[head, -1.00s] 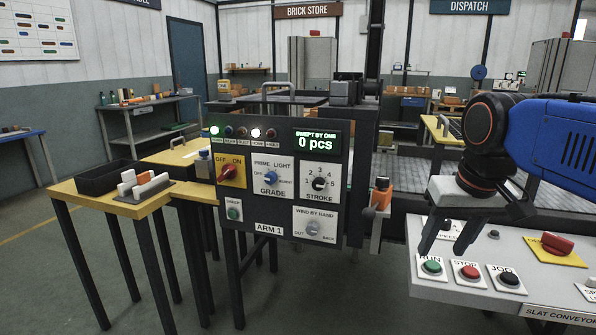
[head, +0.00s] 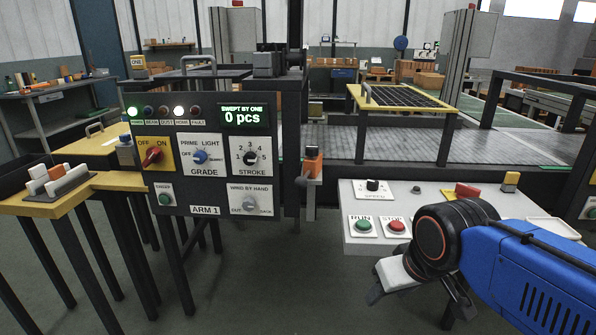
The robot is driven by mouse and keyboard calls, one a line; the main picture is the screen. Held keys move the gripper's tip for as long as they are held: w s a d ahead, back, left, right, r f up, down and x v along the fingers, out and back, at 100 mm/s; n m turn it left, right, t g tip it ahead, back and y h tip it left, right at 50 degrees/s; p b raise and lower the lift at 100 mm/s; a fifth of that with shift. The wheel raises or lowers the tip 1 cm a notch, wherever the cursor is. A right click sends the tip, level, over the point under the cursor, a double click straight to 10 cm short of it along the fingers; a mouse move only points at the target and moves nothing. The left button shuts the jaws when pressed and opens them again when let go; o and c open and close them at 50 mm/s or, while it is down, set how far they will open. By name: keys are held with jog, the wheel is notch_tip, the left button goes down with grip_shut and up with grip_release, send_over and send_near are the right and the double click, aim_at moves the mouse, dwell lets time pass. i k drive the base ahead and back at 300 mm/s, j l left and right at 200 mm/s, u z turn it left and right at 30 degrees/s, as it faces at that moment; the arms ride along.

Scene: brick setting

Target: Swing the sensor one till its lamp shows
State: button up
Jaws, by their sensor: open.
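An orange-topped sensor-like block (head: 313,162) sits on a grey post at the right side of the ARM 1 panel (head: 180,223). I cannot tell for sure that it is the sensor. The display (head: 245,112) reads "SWEPT BY ONE 0 pcs". My gripper (head: 414,304) is open and empty, low at the right, in front of the conveyor desk and apart from the orange block. Its fingers are partly hidden by my arm.
The conveyor desk (head: 350,238) has a green RUN button (head: 363,226) and a red STOP button (head: 397,226). A yellow table (head: 110,182) with small blocks stands left. Floor shows between panel and desk.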

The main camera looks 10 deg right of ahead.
aim_at(312, 168)
jog(key=k+j+z, duration=0.1)
jog(key=z, duration=0.25)
jog(key=k+j+z, duration=0.15)
jog(key=z, duration=0.2)
jog(key=k+j+z, duration=0.2)
jog(key=z, duration=0.15)
